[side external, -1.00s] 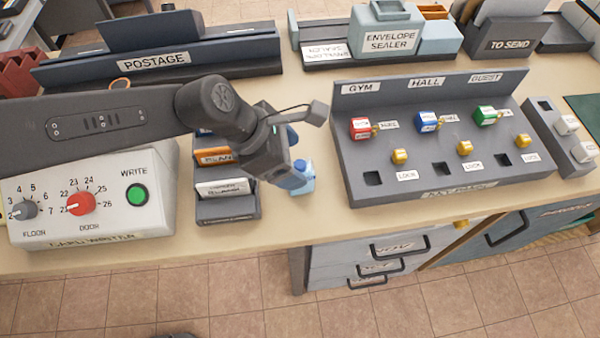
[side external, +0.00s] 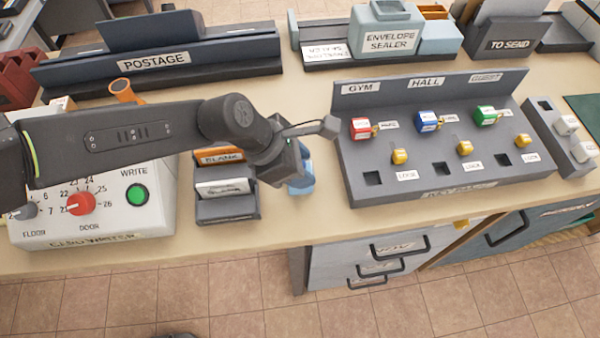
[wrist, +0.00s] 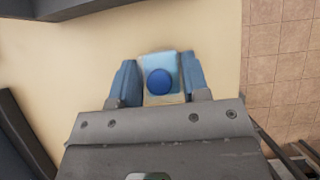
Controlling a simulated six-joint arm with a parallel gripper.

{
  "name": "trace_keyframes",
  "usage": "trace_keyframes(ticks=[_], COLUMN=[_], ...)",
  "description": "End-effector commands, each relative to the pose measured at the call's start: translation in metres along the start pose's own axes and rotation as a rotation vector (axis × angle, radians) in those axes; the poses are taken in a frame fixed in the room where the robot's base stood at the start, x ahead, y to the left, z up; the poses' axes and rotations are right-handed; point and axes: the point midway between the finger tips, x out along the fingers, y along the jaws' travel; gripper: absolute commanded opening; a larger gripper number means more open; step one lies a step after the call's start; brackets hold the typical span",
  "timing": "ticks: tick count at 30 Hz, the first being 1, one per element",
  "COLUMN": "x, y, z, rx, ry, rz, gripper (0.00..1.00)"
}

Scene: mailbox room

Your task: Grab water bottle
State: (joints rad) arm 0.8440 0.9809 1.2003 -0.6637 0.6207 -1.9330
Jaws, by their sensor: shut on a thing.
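The water bottle (wrist: 160,82) is light blue with a round dark blue cap, seen from above in the wrist view. It sits between the two blue fingers of my gripper (wrist: 159,84), which is shut on it. In the side view the bottle (side external: 303,187) shows only as a small pale blue part below my gripper (side external: 298,168); the rest is hidden behind the gripper. The bottle is over the counter between the card rack and the key panel. I cannot tell whether its base touches the counter.
The card rack (side external: 226,208) is close on the left, and the card writer (side external: 120,222) is beyond it. The grey key panel (side external: 440,170) stands on the right. The counter's front edge is near. The counter (side external: 310,100) behind my gripper is bare.

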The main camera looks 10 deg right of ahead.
Motion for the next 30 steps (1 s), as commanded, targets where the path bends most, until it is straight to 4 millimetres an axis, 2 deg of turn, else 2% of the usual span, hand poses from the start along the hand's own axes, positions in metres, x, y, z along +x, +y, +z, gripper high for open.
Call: trace_keyframes(ticks=[1,4,14,24,30], x=[0.0,0.0,-0.007,-0.061,-0.081], y=[0.0,0.0,0.0,0.001,0.001], z=[0.0,0.0,0.005,0.04,0.052], rx=[0.0,0.0,0.002,0.002,0.001], ry=[0.0,0.0,-0.002,-0.005,-0.003], rz=[0.0,0.0,0.001,0.003,0.001], gripper=[0.27,0.17,0.16,0.16,0.16])
